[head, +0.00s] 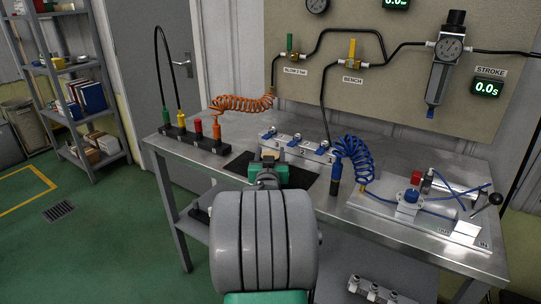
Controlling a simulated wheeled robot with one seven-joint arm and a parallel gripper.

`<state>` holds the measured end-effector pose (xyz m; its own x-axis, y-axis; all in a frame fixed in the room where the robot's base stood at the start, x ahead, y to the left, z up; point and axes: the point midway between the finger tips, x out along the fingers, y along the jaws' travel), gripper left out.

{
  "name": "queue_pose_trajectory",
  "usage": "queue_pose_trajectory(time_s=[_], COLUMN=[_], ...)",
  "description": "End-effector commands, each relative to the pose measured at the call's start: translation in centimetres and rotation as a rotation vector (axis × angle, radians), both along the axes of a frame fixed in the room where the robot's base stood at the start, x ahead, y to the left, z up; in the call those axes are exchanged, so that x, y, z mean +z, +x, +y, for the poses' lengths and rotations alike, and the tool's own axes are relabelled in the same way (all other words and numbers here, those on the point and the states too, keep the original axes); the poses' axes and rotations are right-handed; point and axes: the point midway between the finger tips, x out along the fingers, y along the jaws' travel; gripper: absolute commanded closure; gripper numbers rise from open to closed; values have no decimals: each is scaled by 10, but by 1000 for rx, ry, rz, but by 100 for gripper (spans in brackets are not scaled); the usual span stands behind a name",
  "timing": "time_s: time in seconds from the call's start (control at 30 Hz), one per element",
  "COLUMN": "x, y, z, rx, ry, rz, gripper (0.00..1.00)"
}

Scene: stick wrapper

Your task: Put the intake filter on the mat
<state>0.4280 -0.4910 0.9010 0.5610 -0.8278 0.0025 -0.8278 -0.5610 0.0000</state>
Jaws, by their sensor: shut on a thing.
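The black mat (238,164) lies flat on the steel bench, partly covered by my arm and gripper. My gripper (268,160) is over the mat, seen from behind. It is shut on a small tan piece, which looks like the intake filter (270,153). Only a little of this piece shows above the gripper, and its lower part is hidden. I cannot tell whether it touches the mat.
Left on the bench stands a black rack (190,138) with coloured plugs and an orange coiled hose (240,103). Behind the mat is a valve manifold (293,146). To the right are a blue coiled hose (354,160) and a fixture plate (420,212). A gauge panel (400,85) rises behind.

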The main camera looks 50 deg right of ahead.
Motion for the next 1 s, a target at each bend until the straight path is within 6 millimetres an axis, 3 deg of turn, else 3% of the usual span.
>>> queue_pose_trajectory(time_s=[0.17, 0.2, 0.43, 0.77, 1.0], x=[-4, -3, -3, 3, 2], y=[0, 0, 0, 0, -28], z=[0, 0, 0, 0, 43], rx=[0, 0, 0, 0, 1], ry=[0, 0, 1, 1, 0], rz=[0, 0, 1, 1, 0], gripper=[87, 45, 26, 24, 24])
